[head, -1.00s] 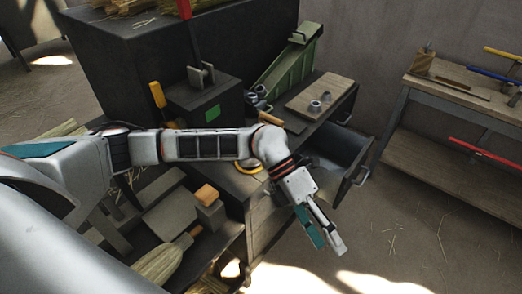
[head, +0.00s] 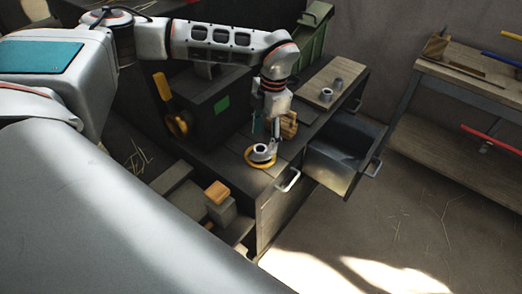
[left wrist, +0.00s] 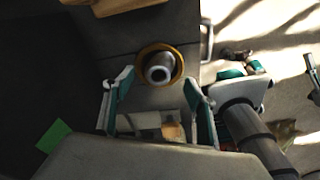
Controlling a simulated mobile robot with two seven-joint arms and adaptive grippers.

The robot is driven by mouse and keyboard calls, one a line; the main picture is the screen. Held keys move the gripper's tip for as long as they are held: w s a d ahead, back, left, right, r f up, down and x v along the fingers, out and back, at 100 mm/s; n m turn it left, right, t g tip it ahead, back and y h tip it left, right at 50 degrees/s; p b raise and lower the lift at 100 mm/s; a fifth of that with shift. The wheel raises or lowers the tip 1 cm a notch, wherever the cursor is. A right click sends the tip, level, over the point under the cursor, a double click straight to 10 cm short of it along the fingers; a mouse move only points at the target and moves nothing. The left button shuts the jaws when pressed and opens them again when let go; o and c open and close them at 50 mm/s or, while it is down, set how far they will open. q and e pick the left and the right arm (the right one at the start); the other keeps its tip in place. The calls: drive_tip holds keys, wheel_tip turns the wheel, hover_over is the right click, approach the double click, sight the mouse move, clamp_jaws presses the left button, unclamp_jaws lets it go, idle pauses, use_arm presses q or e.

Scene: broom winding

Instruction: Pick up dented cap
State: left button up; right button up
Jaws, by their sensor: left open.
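A grey metal cap (head: 261,153) sits in a yellow ring on the dark bench top. In the left wrist view the same cap (left wrist: 158,70) shows its round open top inside the yellow ring (left wrist: 178,62). Two more grey caps stand on a wooden board, a near one (head: 326,95) and a far one (head: 338,84); I cannot tell a dent on any of them. My left gripper (head: 266,132) points down over the ringed cap. It is open and empty, and its fingers (left wrist: 157,84) appear on either side of the cap in the wrist view.
An open drawer (head: 345,160) juts from the bench at the right. A dark box with a green patch (head: 222,104) stands left of my left gripper. The wooden board (head: 318,82) lies behind, near a green container (head: 313,42). A shelf table (head: 460,90) stands far right.

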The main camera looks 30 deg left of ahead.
use_arm(q)
drive_tip(key=f, duration=0.2)
drive_tip(key=s+f, duration=0.1)
drive_tip(key=shift+a+f, duration=0.3)
drive_tip(key=shift+a, duration=0.05)
drive_tip(key=shift+f, duration=0.5)
drive_tip(key=c, duration=1)
drive_tip(key=shift+r, duration=0.1)
wheel_tip(320, 180, up, 20)
hover_over(261, 147)
drive_tip(key=s+d, duration=0.1)
drive_tip(key=s, duration=0.1)
drive_tip(key=shift+w, duration=0.2)
